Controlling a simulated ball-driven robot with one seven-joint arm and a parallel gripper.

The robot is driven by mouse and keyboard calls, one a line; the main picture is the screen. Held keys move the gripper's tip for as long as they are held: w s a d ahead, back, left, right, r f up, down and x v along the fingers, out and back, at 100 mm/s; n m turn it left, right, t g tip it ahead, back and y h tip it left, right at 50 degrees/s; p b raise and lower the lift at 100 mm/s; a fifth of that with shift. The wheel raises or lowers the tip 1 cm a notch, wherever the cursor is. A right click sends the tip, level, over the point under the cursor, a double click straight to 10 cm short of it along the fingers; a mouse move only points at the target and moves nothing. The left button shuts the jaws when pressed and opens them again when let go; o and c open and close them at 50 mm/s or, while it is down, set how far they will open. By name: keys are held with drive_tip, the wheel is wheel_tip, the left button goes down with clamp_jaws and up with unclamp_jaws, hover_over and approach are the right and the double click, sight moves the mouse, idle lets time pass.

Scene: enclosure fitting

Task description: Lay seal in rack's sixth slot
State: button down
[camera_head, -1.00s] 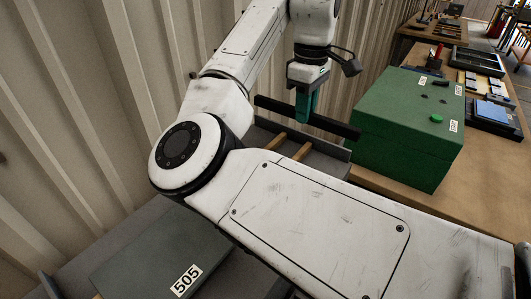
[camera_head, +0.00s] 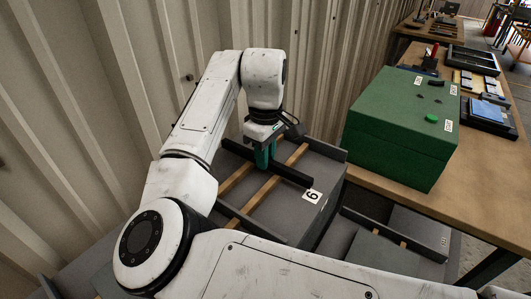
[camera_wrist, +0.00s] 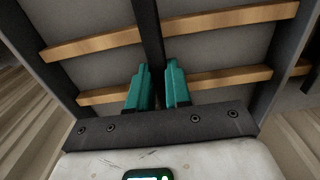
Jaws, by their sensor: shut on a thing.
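The seal is a long black bar (camera_head: 291,174), shown also in the wrist view (camera_wrist: 149,30). My gripper (camera_head: 264,158) has its teal fingers (camera_wrist: 157,88) shut on the seal near its middle. The seal lies across a grey rack slot (camera_head: 283,222) with two wooden rails. A white label (camera_head: 312,197) at its front reads as a 6 or a 9. The seal is crosswise to the rails and just over or on them; I cannot tell whether it touches. The fingers hide its middle.
A green box (camera_head: 397,135) stands on the wooden table (camera_head: 471,187) at right. Another grey slot (camera_head: 413,235) with rails lies lower right. The corrugated wall (camera_head: 95,110) is close behind and left of the arm. Trays and tools lie further along the table.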

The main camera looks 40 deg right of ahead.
drive_tip(key=c, duration=1.1)
unclamp_jaws()
drive_tip(key=shift+f, duration=0.15)
drive_tip(key=shift+o, duration=0.2)
wheel_tip(320, 180, up, 12)
